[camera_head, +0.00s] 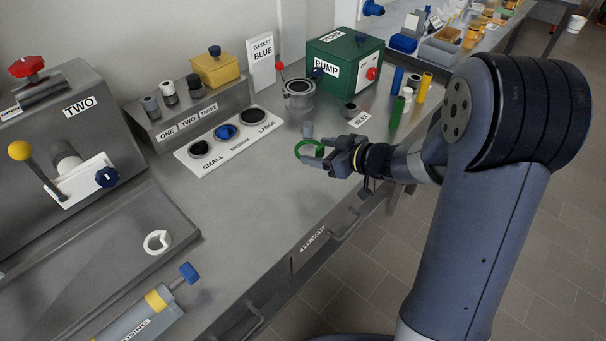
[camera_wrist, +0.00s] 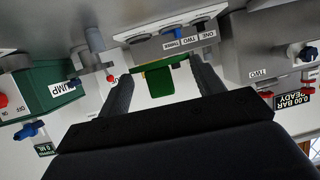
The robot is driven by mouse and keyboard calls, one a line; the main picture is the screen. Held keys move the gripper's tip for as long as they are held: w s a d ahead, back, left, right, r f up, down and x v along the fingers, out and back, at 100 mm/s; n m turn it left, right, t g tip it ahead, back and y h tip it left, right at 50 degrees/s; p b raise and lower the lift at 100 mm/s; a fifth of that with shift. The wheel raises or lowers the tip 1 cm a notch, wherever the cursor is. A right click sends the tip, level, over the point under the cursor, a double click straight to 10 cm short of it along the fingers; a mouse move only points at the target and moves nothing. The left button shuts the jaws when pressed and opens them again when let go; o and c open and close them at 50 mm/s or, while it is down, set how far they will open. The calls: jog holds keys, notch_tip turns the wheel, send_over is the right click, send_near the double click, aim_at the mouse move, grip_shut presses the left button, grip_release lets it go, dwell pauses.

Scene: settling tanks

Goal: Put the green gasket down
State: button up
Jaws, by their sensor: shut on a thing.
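The green gasket (camera_head: 299,146) is a ring, held at the tips of my gripper (camera_head: 313,146) in the head view. My gripper is shut on it, reaching in from the right above the front part of the steel bench (camera_head: 222,236). The gap below the ring is hard to judge. In the wrist view a green piece (camera_wrist: 158,82) shows between the two fingers of my gripper (camera_wrist: 160,85); only part of it is visible.
A white SMALL/MEDIUM/LARGE board (camera_head: 252,143) with round wells lies left of the gasket. A metal pot (camera_head: 298,95) and green pump box (camera_head: 345,60) stand behind. Coloured cylinders (camera_head: 398,112) stand right. A white ring (camera_head: 157,242) lies in the left tray.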

aim_at(319, 184)
jog(key=shift+f+b, duration=0.5)
jog(key=shift+f, duration=4.25)
jog(key=shift+f, duration=0.1)
jog(key=shift+f, duration=0.15)
jog(key=o, duration=1)
jog(key=shift+b, duration=0.3)
